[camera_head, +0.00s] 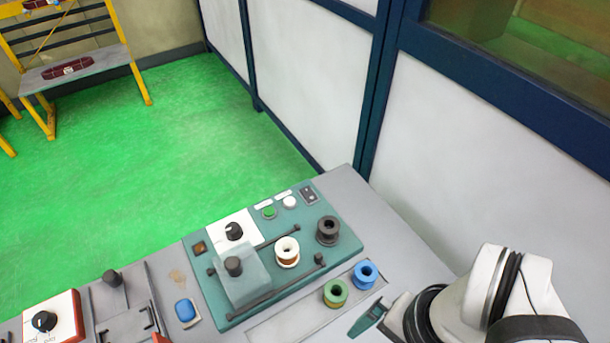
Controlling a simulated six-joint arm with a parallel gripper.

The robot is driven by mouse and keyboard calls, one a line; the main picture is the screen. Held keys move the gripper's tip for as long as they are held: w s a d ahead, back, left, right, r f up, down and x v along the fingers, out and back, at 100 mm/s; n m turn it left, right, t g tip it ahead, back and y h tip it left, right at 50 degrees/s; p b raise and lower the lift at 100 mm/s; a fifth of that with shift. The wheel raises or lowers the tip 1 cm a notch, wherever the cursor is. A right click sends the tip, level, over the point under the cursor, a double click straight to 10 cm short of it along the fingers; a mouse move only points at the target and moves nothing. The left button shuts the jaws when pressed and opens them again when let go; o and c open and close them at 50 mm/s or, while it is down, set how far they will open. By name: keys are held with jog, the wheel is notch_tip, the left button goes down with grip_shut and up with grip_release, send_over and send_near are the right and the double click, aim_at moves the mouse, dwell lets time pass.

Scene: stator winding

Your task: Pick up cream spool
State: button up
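The cream spool (287,256) stands upright on the teal panel (237,297), with a dark hole in its top and copper-coloured winding around it. My gripper (366,319) is at the lower right, in front of and to the right of the cream spool and clearly apart from it. It shows as a teal-green finger piece; its second finger cannot be made out, so its opening is unclear. Nothing is seen held in it.
A dark spool (328,231) stands right of the cream one. A blue spool (365,274) and a green spool (335,293) stand nearer my gripper. A clear block with a black knob (233,267) and a dark rod (272,300) are close on the left and front.

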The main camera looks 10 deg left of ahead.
jog(key=w+a+f+m+g+y, duration=0.2)
jog(key=w+a+f+m+y, duration=0.15)
jog(key=a+y, duration=0.25)
jog(key=m+t+y, duration=0.5)
jog(key=m+t, duration=0.1)
jog(key=m, duration=0.6)
send_near(292, 251)
jog(key=x, duration=0.6)
jog(key=shift+w+d+f, duration=0.1)
jog(key=shift+w+f, duration=0.05)
jog(key=shift+f, duration=0.25)
jog(key=x, duration=0.6)
jog(key=shift+r, duration=0.15)
